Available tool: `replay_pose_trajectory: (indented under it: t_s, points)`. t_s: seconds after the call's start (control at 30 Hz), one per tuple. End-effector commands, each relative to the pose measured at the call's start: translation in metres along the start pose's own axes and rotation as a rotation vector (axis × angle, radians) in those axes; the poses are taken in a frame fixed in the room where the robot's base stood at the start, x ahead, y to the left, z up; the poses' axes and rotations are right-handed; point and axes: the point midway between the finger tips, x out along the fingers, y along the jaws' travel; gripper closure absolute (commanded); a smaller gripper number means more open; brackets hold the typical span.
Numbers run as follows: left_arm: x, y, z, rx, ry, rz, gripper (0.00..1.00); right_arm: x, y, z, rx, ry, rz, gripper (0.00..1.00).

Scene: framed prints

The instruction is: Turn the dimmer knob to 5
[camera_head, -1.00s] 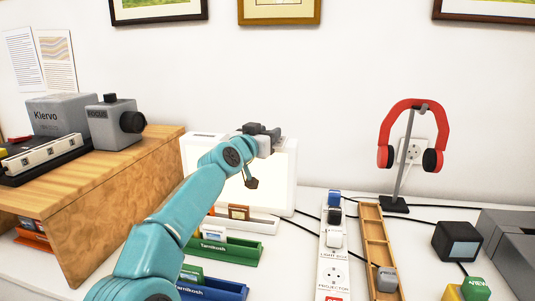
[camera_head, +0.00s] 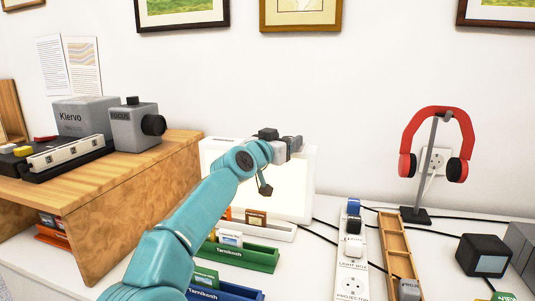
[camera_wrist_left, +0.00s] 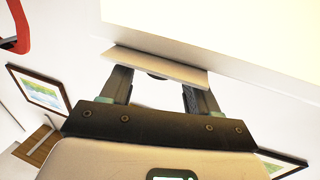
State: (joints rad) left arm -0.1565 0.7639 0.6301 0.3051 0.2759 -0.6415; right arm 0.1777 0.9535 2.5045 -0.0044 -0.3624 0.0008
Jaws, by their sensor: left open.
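The light box (camera_head: 290,190) stands upright against the wall with its pale panel glowing. My left gripper (camera_head: 292,145) is at its top right, at the end of the teal arm. In the left wrist view the open fingers (camera_wrist_left: 157,88) point at a white edge piece (camera_wrist_left: 155,66) beside the glowing panel (camera_wrist_left: 230,35). A small dark round part (camera_wrist_left: 157,76), perhaps the dimmer knob, shows partly between the fingers, mostly hidden by the edge piece. I cannot read any dial number or tell whether the fingers touch it. My right gripper is not in view.
A wooden shelf (camera_head: 120,190) with a grey projector (camera_head: 135,125) stands at left. Green (camera_head: 240,255) and blue (camera_head: 225,292) slide trays lie in front of the light box. A power strip (camera_head: 352,265), a wooden tray (camera_head: 395,240) and red headphones on a stand (camera_head: 408,160) are at right.

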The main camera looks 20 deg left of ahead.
Motion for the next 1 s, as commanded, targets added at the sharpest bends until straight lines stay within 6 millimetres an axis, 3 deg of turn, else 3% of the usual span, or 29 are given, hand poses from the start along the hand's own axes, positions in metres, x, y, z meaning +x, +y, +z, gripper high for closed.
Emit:
replay_pose_trajectory:
  t_s: [0.1,0.23,0.6,0.8,1.0]
  points:
    - [-0.021,0.0,0.008,0.001,0.002,0.001,0.4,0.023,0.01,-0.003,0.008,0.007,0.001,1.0]
    - [-0.05,0.0,0.007,0.001,0.002,0.0,0.4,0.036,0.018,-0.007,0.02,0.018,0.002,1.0]
    - [-0.133,0.0,0.003,0.0,0.0,0.0,0.4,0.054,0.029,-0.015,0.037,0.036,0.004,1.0]
    - [-0.151,0.0,0.002,0.0,-0.002,0.0,0.4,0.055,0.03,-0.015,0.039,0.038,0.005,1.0]
    - [-0.153,0.0,0.002,0.0,-0.002,0.001,0.4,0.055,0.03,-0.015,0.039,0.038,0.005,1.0]
